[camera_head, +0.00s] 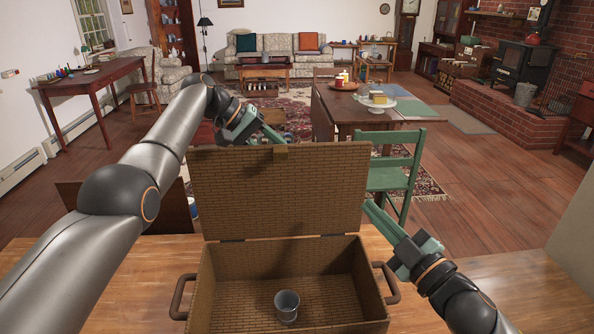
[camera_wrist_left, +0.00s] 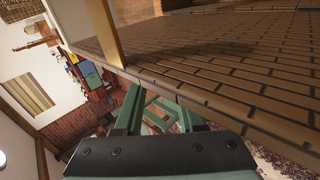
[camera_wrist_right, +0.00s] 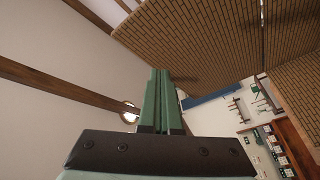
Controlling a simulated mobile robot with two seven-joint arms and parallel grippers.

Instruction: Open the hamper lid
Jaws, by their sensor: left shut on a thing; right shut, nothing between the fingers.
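The brown woven hamper (camera_head: 371,310) stands on a wooden table with its lid (camera_head: 270,195) raised about upright on its hinges. A small tab (camera_head: 280,152) sits at the lid's top edge; the lid also fills much of the left wrist view (camera_wrist_left: 230,60) and shows in the right wrist view (camera_wrist_right: 190,40). My left gripper (camera_head: 272,133) is at the lid's top edge, shut on the lid; its fingertips are partly hidden. My right gripper (camera_head: 372,212) is shut and empty beside the lid's right edge, its tips close to or behind it.
A grey metal cup (camera_head: 287,306) stands inside the hamper. Handles (camera_head: 182,297) stick out at both sides. The wooden table (camera_head: 120,285) has bare room left and right. A green chair (camera_head: 392,172) and a dark table (camera_head: 345,112) stand beyond.

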